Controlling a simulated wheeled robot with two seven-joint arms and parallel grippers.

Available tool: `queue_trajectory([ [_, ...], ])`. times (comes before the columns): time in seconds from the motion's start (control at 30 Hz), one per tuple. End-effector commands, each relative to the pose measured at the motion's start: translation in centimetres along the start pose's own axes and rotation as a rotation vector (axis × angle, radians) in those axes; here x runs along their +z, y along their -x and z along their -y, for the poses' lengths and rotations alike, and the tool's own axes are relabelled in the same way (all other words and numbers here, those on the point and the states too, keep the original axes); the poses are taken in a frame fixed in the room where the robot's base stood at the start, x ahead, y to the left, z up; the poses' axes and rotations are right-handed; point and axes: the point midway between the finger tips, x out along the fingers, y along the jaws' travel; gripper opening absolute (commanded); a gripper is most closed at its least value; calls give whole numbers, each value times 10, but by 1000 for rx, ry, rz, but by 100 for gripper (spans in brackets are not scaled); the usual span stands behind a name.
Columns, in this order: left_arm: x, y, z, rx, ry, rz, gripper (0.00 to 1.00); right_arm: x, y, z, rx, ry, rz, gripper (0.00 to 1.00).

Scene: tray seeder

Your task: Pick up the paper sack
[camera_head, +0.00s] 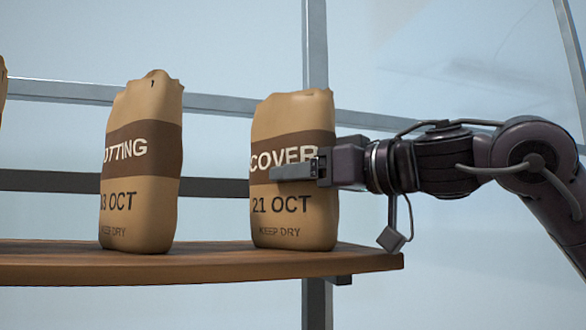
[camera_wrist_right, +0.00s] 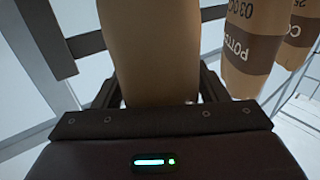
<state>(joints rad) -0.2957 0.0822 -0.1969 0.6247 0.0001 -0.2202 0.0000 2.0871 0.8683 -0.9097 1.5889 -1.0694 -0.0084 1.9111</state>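A tan paper sack with a brown band reading "COVER" and "21 OCT" (camera_head: 295,222) stands upright on a wooden shelf (camera_head: 200,264), near its right end. My right gripper (camera_head: 293,172) reaches it from the right, with one finger lying across the sack's front at the band. In the right wrist view the sack (camera_wrist_right: 150,50) stands between the two fingers of the gripper (camera_wrist_right: 158,88). Whether both fingers press on it, I cannot tell. The far finger is hidden behind the sack in the head view. My left gripper is not in view.
A second sack reading "OTTING" (camera_head: 142,200) stands to the left on the shelf, with a clear gap between. A sliver of a third sack (camera_head: 2,85) shows at the left edge. Grey metal frame bars (camera_head: 315,40) run behind the shelf.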

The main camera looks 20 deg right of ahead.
Motion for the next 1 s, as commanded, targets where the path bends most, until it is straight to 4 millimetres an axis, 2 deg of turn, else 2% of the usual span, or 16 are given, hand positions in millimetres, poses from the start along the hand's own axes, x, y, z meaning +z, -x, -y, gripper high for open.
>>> queue_trajectory([
  [0.07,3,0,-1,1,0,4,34,0,0,0,0,0,0,56],
  [0.4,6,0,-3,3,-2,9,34,0,0,0,0,0,0,12],
  [0.77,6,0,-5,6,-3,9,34,-8,1,0,-1,0,-9,12],
  [1.0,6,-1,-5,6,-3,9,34,-31,1,2,-4,-1,-10,12],
])
